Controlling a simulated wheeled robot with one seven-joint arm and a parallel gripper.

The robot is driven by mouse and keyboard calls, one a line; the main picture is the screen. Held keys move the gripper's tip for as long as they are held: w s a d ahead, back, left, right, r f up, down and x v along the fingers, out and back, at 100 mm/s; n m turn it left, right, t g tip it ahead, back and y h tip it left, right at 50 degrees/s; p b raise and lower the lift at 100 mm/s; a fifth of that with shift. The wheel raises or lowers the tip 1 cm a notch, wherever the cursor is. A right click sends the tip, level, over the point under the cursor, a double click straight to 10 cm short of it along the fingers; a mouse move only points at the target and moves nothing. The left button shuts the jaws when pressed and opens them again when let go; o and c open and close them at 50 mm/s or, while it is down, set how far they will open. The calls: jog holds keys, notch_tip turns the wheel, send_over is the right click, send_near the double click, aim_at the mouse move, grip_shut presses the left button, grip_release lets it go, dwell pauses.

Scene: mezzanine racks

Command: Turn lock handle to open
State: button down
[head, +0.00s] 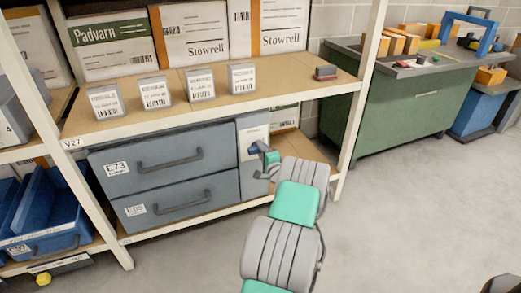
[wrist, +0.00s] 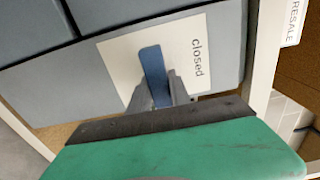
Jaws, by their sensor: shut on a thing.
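The lock handle (wrist: 154,66) is a blue lever on a pale plate (wrist: 188,60) marked "closed". The plate is on the grey panel at the right end of the drawer unit. In the wrist view my gripper (wrist: 161,84) has its grey fingers on both sides of the lever, shut on it. In the head view the blue handle (head: 255,147) shows at the tip of my arm, and my gripper (head: 266,158) partly covers it. The lever's pivot is hard to make out.
Two grey drawers (head: 175,158) with dark pull handles lie left of the lock. The wooden shelf (head: 200,108) above holds white labelled cards and boxes. A white rack post (head: 362,85) stands to the right. A green workbench (head: 400,115) is beyond it, with open floor in front.

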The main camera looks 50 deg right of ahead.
jog(key=c, duration=1.2)
grip_release()
jog(key=p+v, duration=0.1)
jog(key=v, duration=0.7)
jog(key=shift+w, duration=0.2)
